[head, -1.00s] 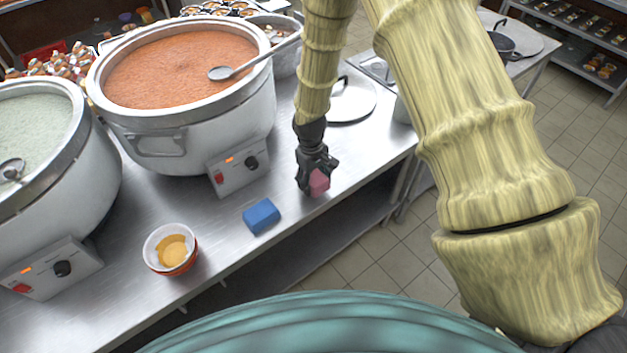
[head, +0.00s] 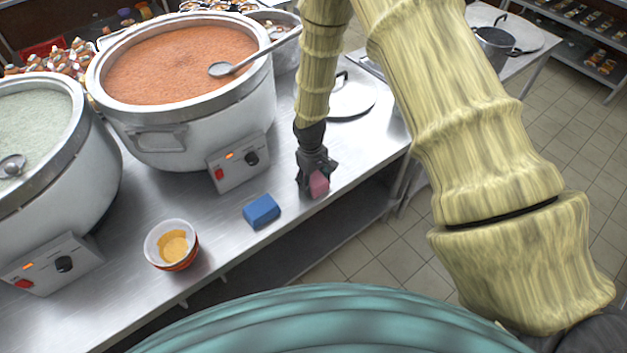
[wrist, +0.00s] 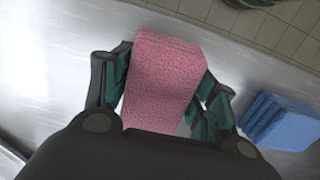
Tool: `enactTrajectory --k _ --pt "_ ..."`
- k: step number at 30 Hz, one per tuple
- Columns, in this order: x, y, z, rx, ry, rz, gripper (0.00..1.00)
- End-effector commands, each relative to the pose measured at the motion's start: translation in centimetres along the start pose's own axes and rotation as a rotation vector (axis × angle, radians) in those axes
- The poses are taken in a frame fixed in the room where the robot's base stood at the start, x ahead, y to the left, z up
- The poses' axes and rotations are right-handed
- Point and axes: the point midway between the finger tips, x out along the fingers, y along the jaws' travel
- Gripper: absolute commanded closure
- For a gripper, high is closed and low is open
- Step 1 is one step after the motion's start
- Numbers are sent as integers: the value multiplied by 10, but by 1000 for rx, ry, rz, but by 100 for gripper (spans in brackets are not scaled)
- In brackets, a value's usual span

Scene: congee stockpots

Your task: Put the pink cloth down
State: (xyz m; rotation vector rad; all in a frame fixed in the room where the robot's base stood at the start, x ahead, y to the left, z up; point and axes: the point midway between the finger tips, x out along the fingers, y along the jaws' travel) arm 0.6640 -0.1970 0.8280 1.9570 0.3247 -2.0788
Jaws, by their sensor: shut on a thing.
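The pink cloth (head: 319,184) is a small folded block at the front part of the steel counter (head: 222,262). In the wrist view the pink cloth (wrist: 163,80) sits between the two fingers of my gripper (wrist: 160,98), which is shut on it. In the head view my gripper (head: 314,180) points down over the counter near its front edge. The cloth is at or just above the counter surface; I cannot tell whether it touches. Part of the cloth is hidden by the fingers in the head view.
A blue folded cloth (head: 262,210) lies to the left of my gripper; it also shows in the wrist view (wrist: 277,121). A bowl (head: 172,245) stands further left. Large stockpots with orange (head: 183,62) and pale green (head: 32,118) congee stand behind. A lid (head: 350,99) lies beyond my gripper.

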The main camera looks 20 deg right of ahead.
Motion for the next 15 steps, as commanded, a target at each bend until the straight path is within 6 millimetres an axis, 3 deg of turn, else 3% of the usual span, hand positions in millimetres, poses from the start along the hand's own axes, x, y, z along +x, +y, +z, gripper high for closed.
enactTrajectory --k 5,6,8,15 --pt "2 0 0 0 0 0 80" --pt "2 0 0 0 0 0 35" --pt "2 0 0 0 0 0 24" --pt "2 0 0 0 0 0 20"
